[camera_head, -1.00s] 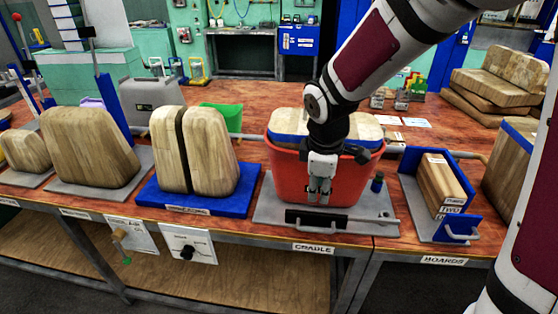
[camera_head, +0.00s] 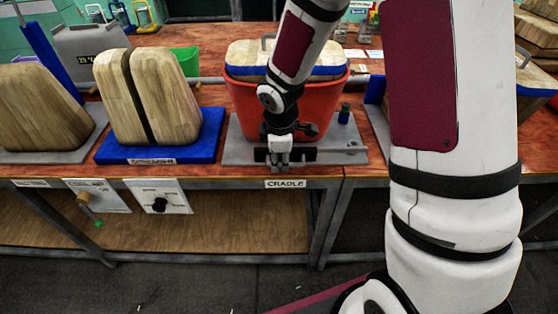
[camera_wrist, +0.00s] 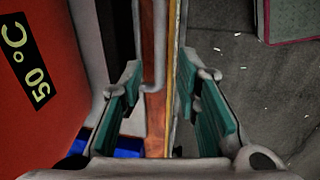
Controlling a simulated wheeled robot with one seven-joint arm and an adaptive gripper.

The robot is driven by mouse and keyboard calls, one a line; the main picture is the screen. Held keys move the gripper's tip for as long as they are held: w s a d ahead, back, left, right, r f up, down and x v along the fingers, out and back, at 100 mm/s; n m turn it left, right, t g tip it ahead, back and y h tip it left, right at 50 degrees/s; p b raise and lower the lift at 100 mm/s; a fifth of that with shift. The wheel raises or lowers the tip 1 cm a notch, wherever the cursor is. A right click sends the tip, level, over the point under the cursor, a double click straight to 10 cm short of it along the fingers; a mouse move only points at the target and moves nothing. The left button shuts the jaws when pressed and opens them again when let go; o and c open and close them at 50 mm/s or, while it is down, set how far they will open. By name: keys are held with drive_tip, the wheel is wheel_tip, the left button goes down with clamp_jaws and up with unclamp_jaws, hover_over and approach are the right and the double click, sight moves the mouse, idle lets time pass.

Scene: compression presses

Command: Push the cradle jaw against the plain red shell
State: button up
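The plain red shell (camera_head: 247,103) stands upright on the grey cradle base (camera_head: 236,148), with a wooden block on top. My gripper (camera_head: 279,163) points down at the front of the cradle and hides part of the jaw. In the wrist view my gripper (camera_wrist: 162,100) is open, its teal pads apart. A thin grey rod (camera_wrist: 153,50) shows between them; I cannot tell whether they touch it. The shell (camera_wrist: 50,110) fills the left, with a "50°C" label.
A blue base (camera_head: 208,142) with two wooden blocks (camera_head: 165,98) stands left of the cradle. The "CRADLE" label (camera_head: 285,184) is on the bench front. My arm covers the right side.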

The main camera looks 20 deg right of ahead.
drive_tip(key=shift+w+f, duration=0.15)
drive_tip(key=shift+f, duration=0.6)
drive_tip(key=shift+c, duration=0.6)
clamp_jaws()
drive_tip(key=shift+w+d+r, duration=0.1)
drive_tip(key=shift+w+d, duration=0.25)
drive_tip(key=shift+w, duration=0.75)
drive_tip(key=shift+w+d+f, duration=0.1)
drive_tip(key=shift+w+d, duration=0.3)
drive_tip(key=shift+w, duration=0.75)
drive_tip(key=shift+w+d+r, duration=0.1)
drive_tip(key=shift+w+d, duration=0.25)
drive_tip(key=shift+w, duration=0.75)
drive_tip(key=shift+o, duration=0.6)
unclamp_jaws()
drive_tip(key=shift+w, duration=0.1)
wheel_tip(320, 180, up, 12)
drive_tip(key=s, duration=0.2)
drive_tip(key=shift+s+a, duration=0.2)
drive_tip(key=shift+a, duration=0.15)
